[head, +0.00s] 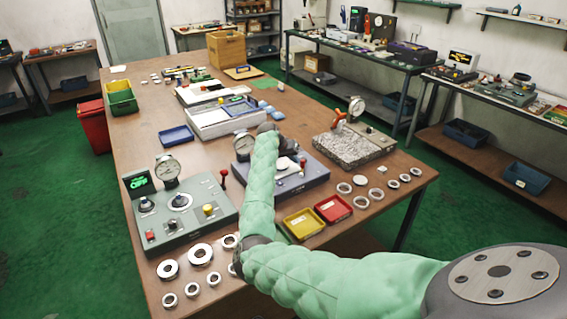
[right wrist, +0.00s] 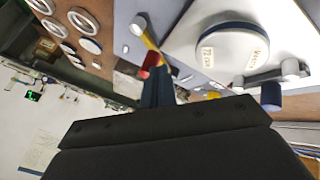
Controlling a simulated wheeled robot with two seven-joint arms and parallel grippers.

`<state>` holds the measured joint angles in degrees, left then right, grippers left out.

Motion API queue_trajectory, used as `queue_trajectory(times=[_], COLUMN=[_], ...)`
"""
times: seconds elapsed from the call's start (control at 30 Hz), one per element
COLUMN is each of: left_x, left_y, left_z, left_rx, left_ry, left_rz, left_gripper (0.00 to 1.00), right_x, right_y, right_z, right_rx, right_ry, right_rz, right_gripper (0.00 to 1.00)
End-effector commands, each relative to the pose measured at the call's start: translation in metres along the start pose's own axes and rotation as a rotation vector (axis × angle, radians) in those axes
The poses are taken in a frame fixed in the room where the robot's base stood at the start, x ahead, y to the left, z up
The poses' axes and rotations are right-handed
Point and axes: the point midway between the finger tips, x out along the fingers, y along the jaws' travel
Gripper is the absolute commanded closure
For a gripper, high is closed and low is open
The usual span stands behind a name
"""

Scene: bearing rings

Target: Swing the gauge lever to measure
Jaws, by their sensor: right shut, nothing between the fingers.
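A blue-grey gauge fixture (head: 313,172) with a dial gauge (head: 243,145) and a red-knobbed lever (head: 303,164) stands mid-table, partly hidden by my right arm. My right gripper (right wrist: 157,76) is shut and empty over it. In the right wrist view its dark fingertips are close to a red part (right wrist: 150,60) on a yellow stem; I cannot tell if they touch. A labelled white disc (right wrist: 232,45) is to their right. In the head view my arm mostly hides the gripper. A second dial gauge (head: 168,168) and red-knobbed lever (head: 223,176) belong to the grey panel at left.
Yellow (head: 304,223) and red (head: 333,208) trays lie in front of the fixture. Metal rings (head: 200,254) lie at front left, others (head: 376,195) at right. A granite block (head: 352,150) with a gauge stands behind right. Bare wood shows around the blue tray (head: 176,135).

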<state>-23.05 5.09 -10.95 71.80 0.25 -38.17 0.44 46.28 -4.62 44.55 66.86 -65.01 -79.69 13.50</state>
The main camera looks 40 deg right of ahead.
Motion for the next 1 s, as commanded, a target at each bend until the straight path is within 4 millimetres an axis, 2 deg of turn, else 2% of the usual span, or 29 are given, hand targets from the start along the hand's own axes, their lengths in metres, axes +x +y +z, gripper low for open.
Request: queue_trajectory(times=[0.23,0.4,1.0], left_x=[0.018,0.026,0.03], left_y=[-0.011,-0.015,-0.017], left_z=[0.018,0.027,0.032], left_rx=[0.01,0.014,0.015], left_ry=[0.018,0.024,0.028], left_rz=[-0.012,-0.016,-0.019], left_gripper=[0.1,0.1,0.1], right_x=[0.008,0.012,0.018], right_y=[0.019,0.025,0.036], right_z=[-0.001,0.001,0.002], right_rx=[-0.145,-0.145,-0.142], right_ry=[0.078,0.077,0.075], right_rz=[-0.074,-0.075,-0.074], right_gripper=[1.0,1.0,1.0])
